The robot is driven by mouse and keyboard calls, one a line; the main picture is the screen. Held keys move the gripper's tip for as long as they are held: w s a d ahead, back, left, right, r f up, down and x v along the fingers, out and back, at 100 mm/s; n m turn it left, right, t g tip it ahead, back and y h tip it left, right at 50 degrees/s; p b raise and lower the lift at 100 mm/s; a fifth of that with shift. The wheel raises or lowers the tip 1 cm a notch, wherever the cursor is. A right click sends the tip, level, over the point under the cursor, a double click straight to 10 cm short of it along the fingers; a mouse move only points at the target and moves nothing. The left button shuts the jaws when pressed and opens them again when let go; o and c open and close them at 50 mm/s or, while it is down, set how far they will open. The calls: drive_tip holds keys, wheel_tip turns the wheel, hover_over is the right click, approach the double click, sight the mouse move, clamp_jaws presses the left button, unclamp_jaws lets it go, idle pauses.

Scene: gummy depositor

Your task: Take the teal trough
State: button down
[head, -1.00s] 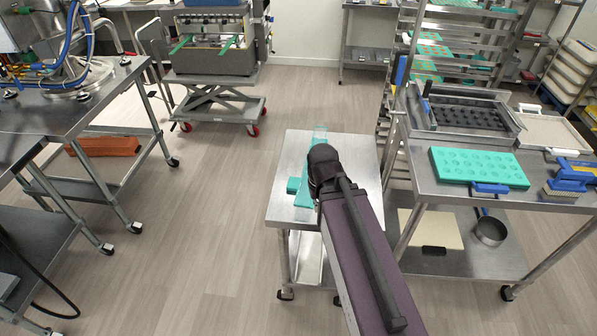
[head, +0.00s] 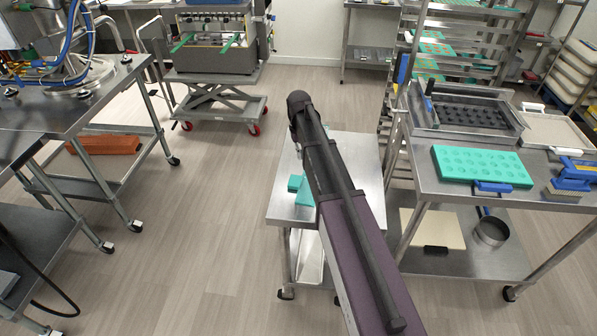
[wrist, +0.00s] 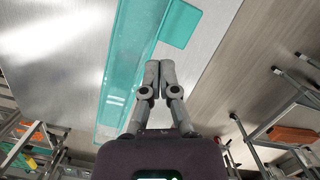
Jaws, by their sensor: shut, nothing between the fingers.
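The teal trough (head: 304,194) lies on the small steel cart, and my arm hides most of it in the head view. In the wrist view the long, narrow trough (wrist: 124,60) runs up the picture, with a flat teal tab (wrist: 181,25) at its right side. My gripper (wrist: 152,68) is shut and empty. Its fingertips appear over the trough's right edge, below the tab in the picture. I cannot tell how high they are above it.
The small steel cart (head: 358,150) has bare top to the right of my arm. A steel table (head: 450,190) with a teal mould (head: 482,167) stands close on its right. Open floor (head: 215,220) lies on the left, with an orange object (head: 103,144) under another table.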

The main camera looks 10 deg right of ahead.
sight(303, 180)
drive_tip(key=w, duration=0.8)
drive_tip(key=shift+w+a+g, duration=0.3)
drive_tip(key=shift+w+g, duration=0.1)
drive_tip(key=shift+f, duration=0.15)
drive_tip(key=b+x, duration=1)
drive_tip(key=s, duration=0.3)
drive_tip(key=shift+s+d, duration=0.1)
drive_tip(key=shift+s, duration=0.45)
drive_tip(key=shift+s+d, duration=0.2)
drive_tip(key=shift+s, duration=2.55)
